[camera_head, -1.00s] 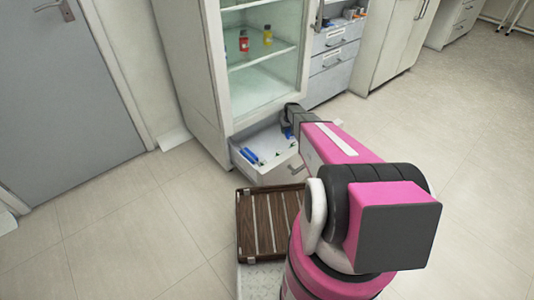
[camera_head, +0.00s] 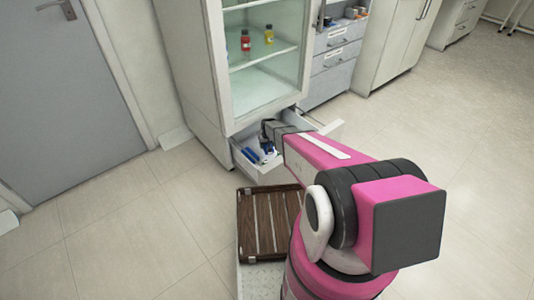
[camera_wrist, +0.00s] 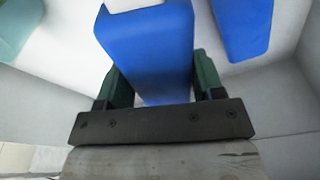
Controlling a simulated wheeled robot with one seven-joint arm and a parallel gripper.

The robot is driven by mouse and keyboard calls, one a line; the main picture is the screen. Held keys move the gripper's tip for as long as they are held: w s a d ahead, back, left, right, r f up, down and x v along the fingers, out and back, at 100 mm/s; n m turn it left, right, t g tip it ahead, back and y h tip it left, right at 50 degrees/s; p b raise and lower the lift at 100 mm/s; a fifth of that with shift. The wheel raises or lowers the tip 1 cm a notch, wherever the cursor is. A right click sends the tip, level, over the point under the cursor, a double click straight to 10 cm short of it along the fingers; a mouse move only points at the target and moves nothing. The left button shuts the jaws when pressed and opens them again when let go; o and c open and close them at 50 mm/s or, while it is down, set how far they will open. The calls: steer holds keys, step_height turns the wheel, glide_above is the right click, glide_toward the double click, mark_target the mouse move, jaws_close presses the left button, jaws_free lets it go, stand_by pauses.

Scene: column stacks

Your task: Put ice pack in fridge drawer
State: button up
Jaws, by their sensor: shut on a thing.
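My gripper (camera_wrist: 152,75) is shut on a blue ice pack (camera_wrist: 150,50) with a white patch at its far end, between two dark green fingers. In the head view my gripper (camera_head: 269,136) is over the left part of the open fridge drawer (camera_head: 266,177), and the blue of the held pack shows beneath it. The wrist view shows the held pack between the pale drawer walls. Whether it touches the drawer floor, I cannot tell. My arm hides much of the drawer's right side.
Another blue item (camera_wrist: 242,25) lies in the drawer to the right in the wrist view; a pale teal item (camera_wrist: 18,25) is at upper left. The fridge shelf (camera_head: 262,56) above holds a red bottle (camera_head: 245,41) and a yellow bottle (camera_head: 268,35). A brown slatted surface (camera_head: 268,225) stands in front.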

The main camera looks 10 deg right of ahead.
steer(key=shift+f, duration=3.35)
steer(key=shift+f, duration=0.15)
steer(key=o, duration=1.1)
steer(key=s+r, duration=0.1)
steer(key=r, duration=0.3)
steer(key=s+r, duration=0.1)
steer(key=r, duration=0.4)
steer(key=s+r, duration=0.1)
steer(key=r, duration=0.3)
steer(key=shift+d+r, duration=0.4)
steer(key=s+d+r, duration=0.2)
steer(key=s+r, duration=0.7)
steer(key=s+d+r+m+g, duration=0.1)
steer(key=s+d+r, duration=0.1)
steer(key=s+r, duration=0.8)
steer(key=s+d+r+m, duration=0.1)
steer(key=s+d+r, duration=0.2)
steer(key=s+r, duration=0.6)
steer(key=shift+s+r+g, duration=0.35)
steer(key=shift+s+g, duration=0.05)
